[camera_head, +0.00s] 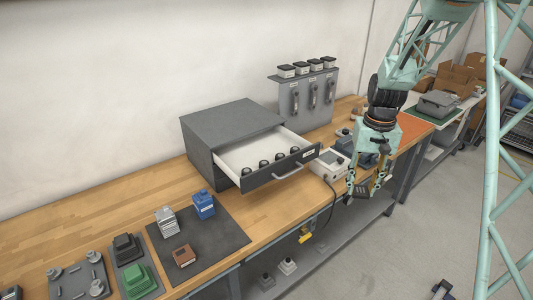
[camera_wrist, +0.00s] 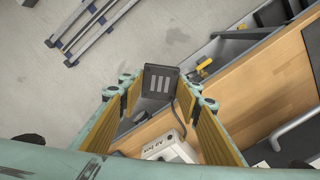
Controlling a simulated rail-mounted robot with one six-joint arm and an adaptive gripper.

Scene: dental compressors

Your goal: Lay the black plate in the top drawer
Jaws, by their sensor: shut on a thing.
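My gripper (camera_head: 366,188) is in front of the bench's front edge, right of the open drawer, pointing down. It is shut on a small black plate (camera_wrist: 161,82) with pale slots, held between the fingertips in the wrist view. In the head view the plate (camera_head: 360,191) is a small dark shape at the fingertips. The top drawer (camera_head: 236,157) of the grey cabinet (camera_head: 226,127) is pulled out, with a pale inside, a dark labelled front and a grey handle. Several dark round-topped pieces stand in a row along its front; the floor behind them looks bare.
A white labelled box (camera_head: 329,166) with a cable sits between drawer and gripper. A grey panel (camera_head: 312,98) with handles and jars stands behind. A dark mat (camera_head: 222,239) holds a blue block, a grey block and a brown block. A lower shelf (camera_head: 315,240) runs under the bench.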

